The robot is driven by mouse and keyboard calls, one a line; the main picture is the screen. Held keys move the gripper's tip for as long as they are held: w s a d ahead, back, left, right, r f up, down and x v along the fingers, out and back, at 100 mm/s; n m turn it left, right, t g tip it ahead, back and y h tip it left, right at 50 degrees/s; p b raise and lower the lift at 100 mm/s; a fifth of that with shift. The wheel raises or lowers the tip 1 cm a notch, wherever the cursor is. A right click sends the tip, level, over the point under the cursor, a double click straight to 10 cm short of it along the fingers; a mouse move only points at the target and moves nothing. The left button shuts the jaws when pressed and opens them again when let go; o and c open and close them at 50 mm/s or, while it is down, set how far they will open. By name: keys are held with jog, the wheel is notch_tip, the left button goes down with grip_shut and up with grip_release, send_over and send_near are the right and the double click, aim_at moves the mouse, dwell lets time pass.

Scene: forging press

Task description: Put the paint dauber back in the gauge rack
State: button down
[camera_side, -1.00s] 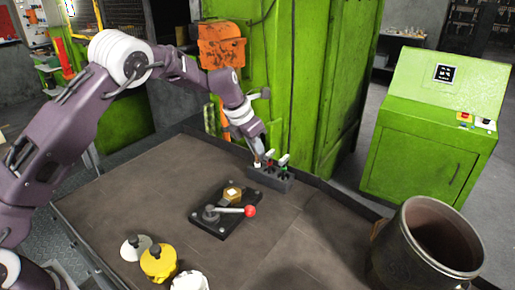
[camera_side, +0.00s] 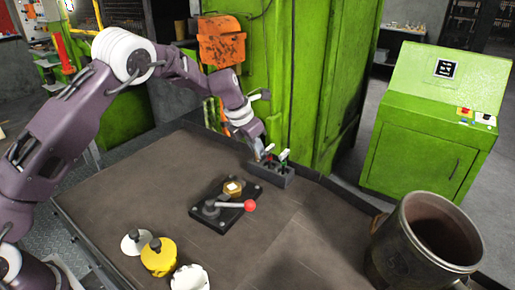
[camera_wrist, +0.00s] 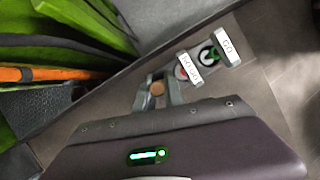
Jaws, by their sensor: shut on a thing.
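The gauge rack (camera_side: 283,181) is a small dark block near the far edge of the table, in front of the green press. My gripper (camera_side: 265,156) is at its left end, pointing down. In the wrist view my gripper (camera_wrist: 158,90) is shut around a round brown end, which I take to be the paint dauber (camera_wrist: 157,88). The dauber's lower part is hidden, so I cannot tell how deep it sits in the rack. A GO gauge (camera_wrist: 228,47) and a NO GO gauge (camera_wrist: 189,69) stand in the rack beside it.
A black fixture (camera_side: 210,222) with a brass hex piece (camera_side: 233,187) and a red-knobbed lever (camera_side: 249,205) is mid-table. White and yellow pots (camera_side: 158,257) stand at the front. A large metal drum (camera_side: 405,250) is at the right. The table's left part is clear.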

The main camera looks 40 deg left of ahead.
jog(key=c, duration=1.4)
grip_release()
jog(key=shift+o, duration=0.2)
jog(key=w+d+v, duration=0.1)
jog(key=v, duration=0.8)
jog(key=shift+a+r, duration=0.4)
jog(key=shift+r, duration=0.2)
jog(key=shift+s, duration=0.1)
